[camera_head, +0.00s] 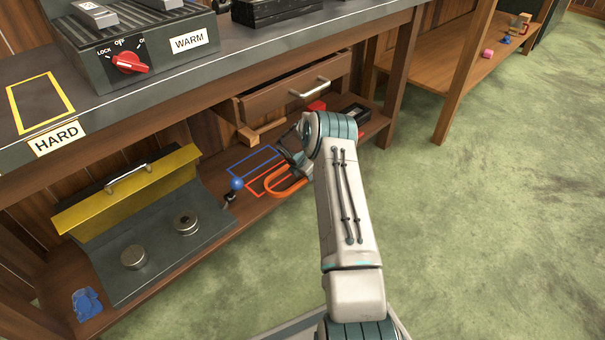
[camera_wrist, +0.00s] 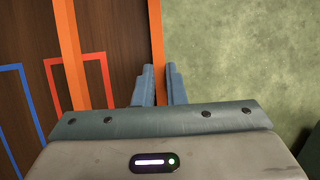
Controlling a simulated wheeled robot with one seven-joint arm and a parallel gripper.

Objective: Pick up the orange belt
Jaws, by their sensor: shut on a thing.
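The orange belt (camera_head: 284,193) is a loop on or just above the lower shelf, below the open drawer in the head view. In the wrist view the orange belt (camera_wrist: 70,50) shows as two long strips. My gripper (camera_wrist: 161,78) is shut on the right strip, which runs between its two blue-grey fingers. The other strip passes left of the fingers. In the head view my arm partly hides the gripper and part of the belt. I cannot tell whether the belt touches the shelf.
Blue (camera_head: 254,160) and orange-red outlines mark the shelf. A blue ball knob (camera_head: 237,184) stands left of the belt. A half-open drawer (camera_head: 290,95) hangs above, under the workbench top. A grey unit with a yellow panel (camera_head: 125,190) is at left. Green floor lies open at right.

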